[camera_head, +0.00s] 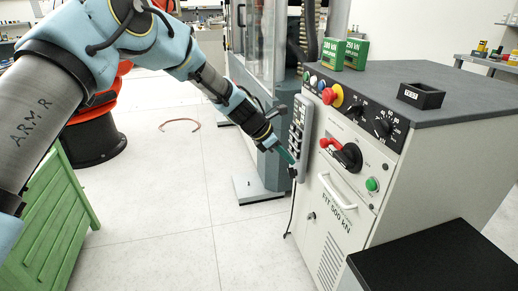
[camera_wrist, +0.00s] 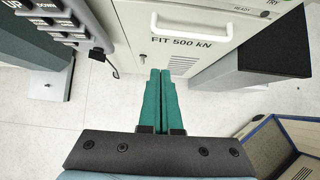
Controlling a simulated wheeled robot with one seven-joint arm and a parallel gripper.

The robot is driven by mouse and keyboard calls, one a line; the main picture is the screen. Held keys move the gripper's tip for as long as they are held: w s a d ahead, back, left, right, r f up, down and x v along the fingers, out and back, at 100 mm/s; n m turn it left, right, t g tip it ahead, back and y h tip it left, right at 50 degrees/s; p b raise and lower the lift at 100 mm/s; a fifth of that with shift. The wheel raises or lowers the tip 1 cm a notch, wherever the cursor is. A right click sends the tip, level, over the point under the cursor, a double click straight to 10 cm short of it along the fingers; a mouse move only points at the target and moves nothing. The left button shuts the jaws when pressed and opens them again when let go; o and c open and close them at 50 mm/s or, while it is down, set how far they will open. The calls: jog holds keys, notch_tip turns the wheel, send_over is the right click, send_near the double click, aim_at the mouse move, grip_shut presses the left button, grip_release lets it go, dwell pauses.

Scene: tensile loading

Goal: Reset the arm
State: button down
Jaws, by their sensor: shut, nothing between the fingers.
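My gripper (camera_head: 287,156) is at the end of my blue and grey arm, close to the handheld control panel (camera_head: 299,128) on the left side of the machine cabinet (camera_head: 333,243). In the wrist view my gripper (camera_wrist: 160,72) shows its two green fingers side by side and shut, with nothing between them. The cabinet front, marked "FIT 500 kN" (camera_wrist: 182,42), lies beyond the fingertips. The panel's UP and DOWN buttons (camera_wrist: 42,8) show at the upper left of the wrist view. In the head view I cannot tell whether the fingertips touch the panel.
Green boxes (camera_head: 345,53) and a small black tray (camera_head: 420,95) stand on the cabinet top. A black-topped block (camera_head: 435,262) is at the front right. A green crate (camera_head: 55,215) stands at the left. The floor (camera_head: 165,225) between is clear. A cable hangs below the panel.

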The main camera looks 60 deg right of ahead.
jog(key=w+a+r+m+t+y+p, duration=0.1)
jog(key=w+a+r+m+t, duration=0.25)
jog(key=w+a, duration=1.05)
jog(key=w+a+r+m+t+y+p, duration=0.15)
jog(key=w+a+r, duration=0.35)
jog(key=w+a, duration=0.95)
jog(key=a+r+m+t+y, duration=0.1)
jog(key=a+r+m, duration=0.2)
jog(key=a, duration=1.7)
jog(key=s+a+m+y, duration=0.1)
jog(key=s+a, duration=0.2)
jog(key=a, duration=0.6)
jog(key=s+a+r+m+y+p, duration=0.1)
jog(key=s+a, duration=0.3)
jog(key=a, duration=0.6)
jog(key=shift+s+a+r+m+t, duration=0.2)
jog(key=shift+s+a+m+t, duration=0.1)
jog(key=shift+m, duration=0.3)
